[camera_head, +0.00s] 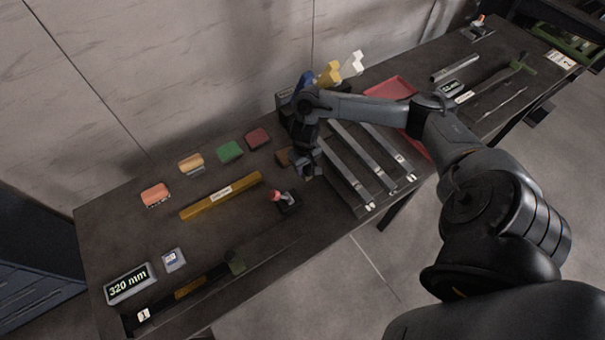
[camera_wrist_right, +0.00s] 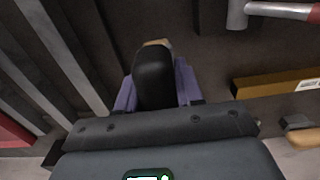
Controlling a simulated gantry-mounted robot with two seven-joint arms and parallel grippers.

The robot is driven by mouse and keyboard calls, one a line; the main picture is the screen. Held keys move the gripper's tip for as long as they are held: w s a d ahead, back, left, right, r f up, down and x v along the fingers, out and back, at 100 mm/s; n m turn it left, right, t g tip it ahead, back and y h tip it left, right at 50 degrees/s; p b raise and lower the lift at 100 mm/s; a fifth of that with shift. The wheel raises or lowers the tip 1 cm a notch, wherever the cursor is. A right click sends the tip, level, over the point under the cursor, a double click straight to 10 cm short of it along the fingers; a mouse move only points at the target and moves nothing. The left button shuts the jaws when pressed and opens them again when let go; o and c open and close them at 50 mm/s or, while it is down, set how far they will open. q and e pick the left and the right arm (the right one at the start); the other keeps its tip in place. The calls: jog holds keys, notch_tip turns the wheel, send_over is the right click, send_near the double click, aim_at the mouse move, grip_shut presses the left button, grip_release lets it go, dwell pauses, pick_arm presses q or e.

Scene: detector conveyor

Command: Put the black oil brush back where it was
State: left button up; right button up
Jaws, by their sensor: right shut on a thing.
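My right gripper (camera_head: 309,168) is low over the table between the brown block and the long metal bars. In the right wrist view, its purple fingers (camera_wrist_right: 155,92) are shut on the black oil brush (camera_wrist_right: 154,78), a rounded black body with a tan part at its far end. In the head view the gripper and wrist largely hide the brush. I cannot tell whether it touches the table. My left gripper is not in view.
A brown block (camera_head: 285,157) sits just left of my gripper. Red (camera_head: 257,138), green (camera_head: 230,151), yellow (camera_head: 191,163) and orange (camera_head: 155,194) blocks line the back. Metal bars (camera_head: 352,170) lie right. A yellow bar (camera_head: 220,195) lies left.

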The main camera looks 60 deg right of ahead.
jog(key=shift+w+f, duration=0.25)
jog(key=shift+w, duration=0.2)
jog(key=shift+f+b, duration=0.45)
jog(key=shift+f, duration=1.6)
jog(key=shift+d, duration=0.1)
jog(key=o, duration=0.9)
jog(key=shift+f, duration=0.1)
jog(key=shift+o, duration=0.2)
